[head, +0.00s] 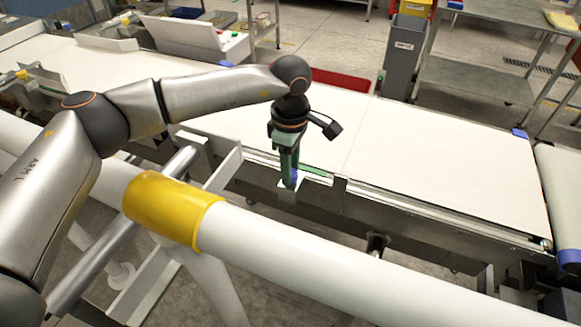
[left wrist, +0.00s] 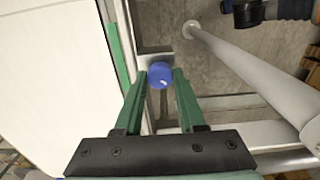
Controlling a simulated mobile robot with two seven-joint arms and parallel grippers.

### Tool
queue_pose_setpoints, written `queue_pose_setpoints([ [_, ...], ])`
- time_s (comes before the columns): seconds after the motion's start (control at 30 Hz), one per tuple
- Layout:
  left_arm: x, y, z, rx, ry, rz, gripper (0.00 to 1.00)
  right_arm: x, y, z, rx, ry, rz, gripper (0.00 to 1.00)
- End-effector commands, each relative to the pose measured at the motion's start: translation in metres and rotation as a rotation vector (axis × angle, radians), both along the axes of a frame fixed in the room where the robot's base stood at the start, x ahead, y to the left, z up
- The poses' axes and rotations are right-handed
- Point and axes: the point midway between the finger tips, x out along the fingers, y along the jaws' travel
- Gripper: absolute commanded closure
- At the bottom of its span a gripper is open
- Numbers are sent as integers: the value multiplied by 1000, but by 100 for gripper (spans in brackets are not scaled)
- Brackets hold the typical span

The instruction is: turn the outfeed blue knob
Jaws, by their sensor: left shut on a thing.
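A round blue knob (left wrist: 160,75) sits on a small grey bracket at the near side rail of the belt. It also shows as a small blue patch in the head view (head: 294,177), mostly hidden by the fingers. My left gripper (head: 290,178) points down at it from above. In the left wrist view its two green fingers (left wrist: 160,82) stand on either side of the knob and are shut on it. Which way the knob is turned cannot be told. My right gripper is in neither view.
The white belt (head: 440,155) runs behind the knob. A thick white rail (head: 330,270) with a yellow sleeve (head: 170,208) crosses in front. A red strip (head: 340,80) lies along the far belt edge. A grey bin (head: 402,60) stands beyond.

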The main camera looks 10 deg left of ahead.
Motion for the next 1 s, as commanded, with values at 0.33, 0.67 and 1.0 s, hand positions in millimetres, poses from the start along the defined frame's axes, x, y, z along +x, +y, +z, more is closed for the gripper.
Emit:
queue_pose_setpoints([
  [0.33,1,0,1,0,-3,3,100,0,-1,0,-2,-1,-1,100],
  [0.67,0,0,0,0,-1,2,31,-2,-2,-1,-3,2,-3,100],
  [1.0,1,0,12,-1,-3,2,31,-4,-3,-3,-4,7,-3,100],
])
